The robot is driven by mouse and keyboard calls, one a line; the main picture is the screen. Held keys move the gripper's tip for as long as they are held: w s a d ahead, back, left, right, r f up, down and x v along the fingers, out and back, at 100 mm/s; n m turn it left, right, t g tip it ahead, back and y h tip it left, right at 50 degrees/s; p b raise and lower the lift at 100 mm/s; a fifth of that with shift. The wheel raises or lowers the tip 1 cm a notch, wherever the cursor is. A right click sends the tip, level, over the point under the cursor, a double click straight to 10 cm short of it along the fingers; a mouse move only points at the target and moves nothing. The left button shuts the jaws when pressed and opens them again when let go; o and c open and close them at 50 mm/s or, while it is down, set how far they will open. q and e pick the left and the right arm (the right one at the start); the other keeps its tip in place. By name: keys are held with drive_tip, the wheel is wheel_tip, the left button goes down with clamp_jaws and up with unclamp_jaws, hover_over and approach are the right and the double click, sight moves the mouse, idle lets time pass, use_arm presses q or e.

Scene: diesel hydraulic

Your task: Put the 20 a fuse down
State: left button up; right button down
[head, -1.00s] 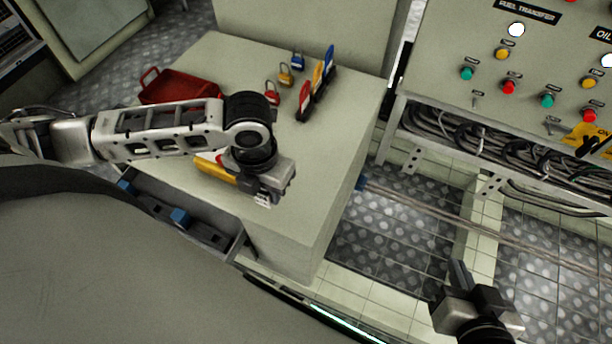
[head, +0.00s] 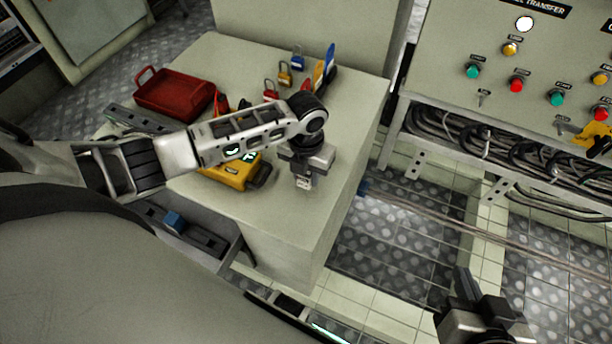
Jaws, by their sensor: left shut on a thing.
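My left gripper (head: 304,180) points down over the right part of the grey-green bench top (head: 290,220). It is shut on a small pale thing at its tips, which I take to be the 20 A fuse (head: 304,184); the jaws hide most of it, and no marking can be read. I cannot tell whether it touches the bench top. My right gripper (head: 468,298) is low at the right, over the floor, away from the bench; the gap between its fingers is not clear.
A yellow meter (head: 228,174) lies left of the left gripper, partly under my arm. A red tray (head: 172,94), padlocks (head: 284,74) and a rack of coloured tools (head: 325,68) stand farther back. An open drawer (head: 190,235) is at the front. Bench top right of the gripper is clear.

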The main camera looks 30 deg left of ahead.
use_arm(q)
drive_tip(key=shift+f, duration=0.35)
use_arm(e)
drive_tip(key=shift+w+a+f, duration=0.15)
drive_tip(key=shift+f, duration=0.25)
use_arm(q)
drive_tip(key=shift+f, duration=0.15)
drive_tip(key=o, duration=1)
